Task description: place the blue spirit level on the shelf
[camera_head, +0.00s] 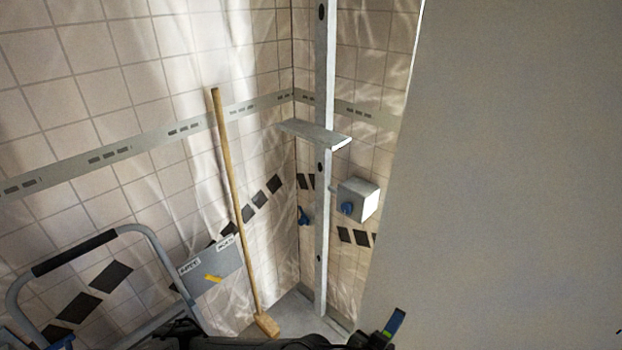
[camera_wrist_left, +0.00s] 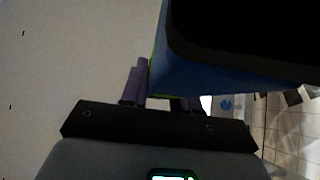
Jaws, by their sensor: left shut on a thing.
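The blue spirit level shows in the head view as a short blue piece with dark ends (camera_head: 396,321) at the bottom, in front of a large grey panel. In the left wrist view the blue spirit level (camera_wrist_left: 205,78) fills the upper right, very close, with a wide black part. My left gripper (camera_head: 377,340) is at the bottom edge of the head view, shut on the level; its fingers also show in the wrist view (camera_wrist_left: 163,92). The shelf (camera_head: 314,133) is a small grey board at the upright post, higher up and empty. My right gripper is not in view.
A large grey panel (camera_head: 510,180) fills the right side. A pale upright post (camera_head: 322,230) stands in the tiled corner beside a white box with a blue knob (camera_head: 362,200). A wooden-handled tool (camera_head: 234,190) leans on the wall. A step ladder (camera_head: 75,253) stands at left.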

